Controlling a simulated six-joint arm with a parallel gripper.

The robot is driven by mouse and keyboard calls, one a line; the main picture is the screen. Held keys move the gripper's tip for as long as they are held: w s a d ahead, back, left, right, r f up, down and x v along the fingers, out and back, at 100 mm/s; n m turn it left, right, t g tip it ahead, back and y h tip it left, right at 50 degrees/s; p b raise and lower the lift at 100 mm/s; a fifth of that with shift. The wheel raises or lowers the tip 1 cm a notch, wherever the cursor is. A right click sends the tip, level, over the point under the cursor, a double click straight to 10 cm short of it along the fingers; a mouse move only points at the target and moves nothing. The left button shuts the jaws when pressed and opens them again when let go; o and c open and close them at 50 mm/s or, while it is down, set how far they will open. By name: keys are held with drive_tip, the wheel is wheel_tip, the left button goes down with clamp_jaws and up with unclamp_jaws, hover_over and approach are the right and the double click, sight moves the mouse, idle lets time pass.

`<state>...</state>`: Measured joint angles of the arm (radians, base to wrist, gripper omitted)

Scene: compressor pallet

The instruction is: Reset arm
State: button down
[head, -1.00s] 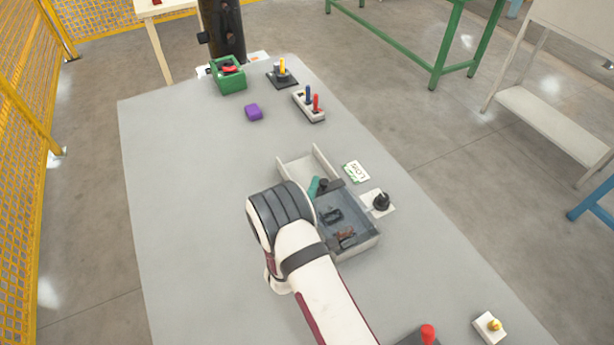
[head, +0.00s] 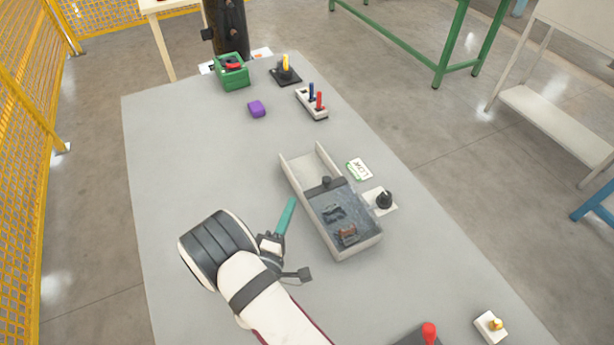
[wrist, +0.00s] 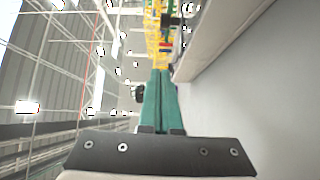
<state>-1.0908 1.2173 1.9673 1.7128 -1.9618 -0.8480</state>
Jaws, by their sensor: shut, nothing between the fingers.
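My gripper (head: 291,201) has teal fingers and is shut with nothing between them. It is above the grey table, to the left of the pale tray, and apart from it. In the wrist view the teal fingers (wrist: 164,75) lie side by side and point away from the camera. My white and black arm reaches in from the bottom of the head view.
The tray (head: 375,249) has a grey lid or panel with small dark and brown parts. A black knob (head: 384,200) on a white plate stands to its right. The table's left side (head: 170,170) is clear.

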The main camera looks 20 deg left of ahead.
sight(314, 201)
drive_tip(key=w+d+r+m+g, duration=0.1)
drive_tip(key=w+m, duration=0.1)
drive_tip(key=m, duration=0.1)
drive_tip(key=w+d+r+m+g, duration=0.1)
drive_tip(key=w+m+g, duration=0.1)
drive_tip(key=m, duration=0.1)
drive_tip(key=w+d+r+m+g, duration=0.1)
drive_tip(key=w+d+r+m, duration=0.1)
drive_tip(key=m, duration=0.1)
drive_tip(key=shift+w+g+h, duration=0.15)
drive_tip(key=shift+g+h, duration=0.15)
drive_tip(key=r+m+g, duration=0.1)
drive_tip(key=d+r+m+g+y, duration=0.1)
drive_tip(key=shift+w+d+r+m, duration=0.15)
drive_tip(key=shift+d+m, duration=0.1)
drive_tip(key=shift+m, duration=0.15)
drive_tip(key=s+d+r+m+g, duration=0.3)
drive_tip(key=s+d, duration=0.3)
drive_tip(key=s, duration=0.4)
drive_tip(key=s+d+r+m+g, duration=0.3)
drive_tip(key=s+d+m+g, duration=0.1)
drive_tip(key=s, duration=0.6)
drive_tip(key=s+d+r+m+g+y, duration=0.1)
drive_tip(key=s+d+r+m+g, duration=0.2)
drive_tip(key=s+d, duration=0.6)
drive_tip(key=shift+s+r+m+g, duration=0.35)
drive_tip(key=shift+s+m+g, duration=0.45)
drive_tip(key=shift+g, duration=0.1)
